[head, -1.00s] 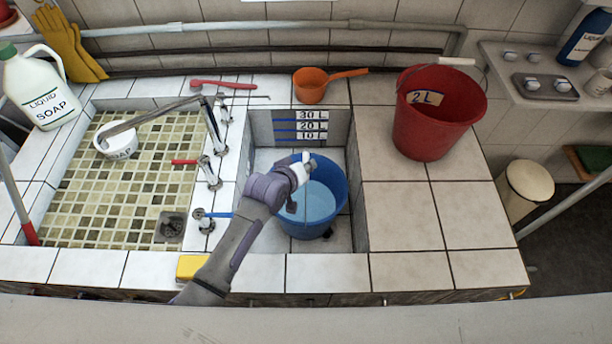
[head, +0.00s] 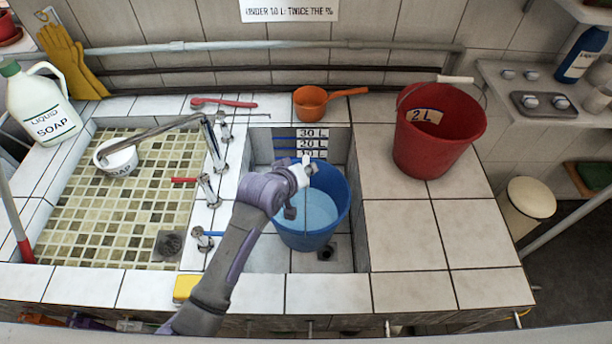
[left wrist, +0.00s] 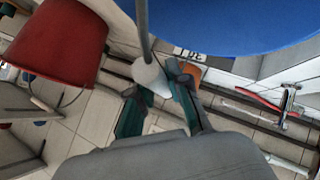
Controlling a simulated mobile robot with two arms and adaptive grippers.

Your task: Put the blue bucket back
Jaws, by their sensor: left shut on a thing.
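The blue bucket (head: 332,222) hangs upright over the recessed tiled pit (head: 345,262), with pale blue water (head: 312,212) inside. My left gripper (head: 303,172) is above its rim, shut on the white grip of its handle. In the left wrist view the white handle grip (left wrist: 150,78) sits between my fingers, and the bucket's blue wall (left wrist: 225,25) fills the top. Part of the rim is hidden behind my gripper. The bucket covers the lower part of the litre scale (head: 312,133) on the pit's back wall. My right gripper is not in view.
A red bucket (head: 435,150) marked 2 L stands on the right counter. An orange dipper (head: 311,102) lies behind the pit. Taps (head: 208,188) line the pit's left side. A yellow sponge (head: 186,288) is on the front ledge. Right counter tiles (head: 405,235) are clear.

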